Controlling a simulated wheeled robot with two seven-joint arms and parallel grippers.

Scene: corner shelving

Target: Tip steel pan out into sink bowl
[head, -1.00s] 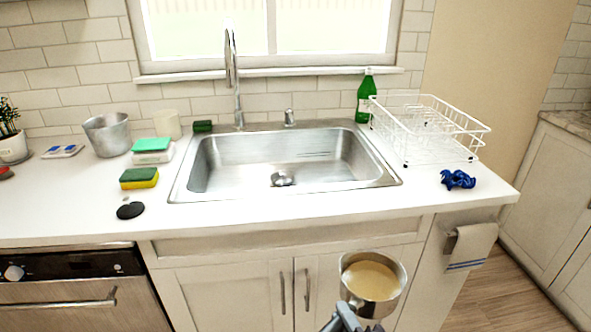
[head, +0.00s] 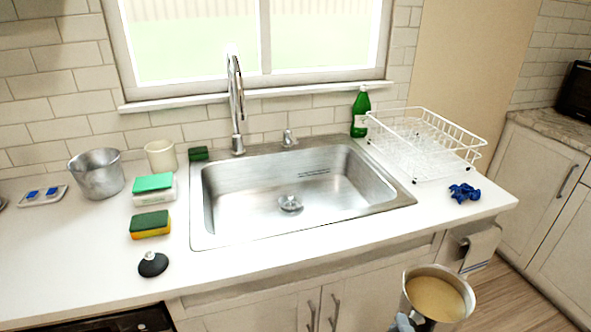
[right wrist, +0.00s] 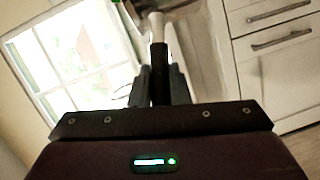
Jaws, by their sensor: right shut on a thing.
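The steel pan (head: 438,293) is at the bottom right of the head view, in front of the cabinets and below the counter edge. It is about upright and holds a tan liquid. My right gripper (head: 408,322) is at the bottom edge, shut on the pan's handle. In the right wrist view the gripper (right wrist: 160,88) has its fingers around a dark handle. The sink bowl (head: 270,195) is set in the counter, to the left of and beyond the pan. It looks empty except for the drain fitting (head: 290,203). My left gripper is not in view.
The faucet (head: 236,110) stands behind the sink. A dish rack (head: 425,145), green bottle (head: 361,113) and blue cloth (head: 464,192) are on the right. Sponges (head: 150,224), a black stopper (head: 153,264) and a metal pot (head: 97,175) are on the left. A towel (head: 480,250) hangs from the cabinet.

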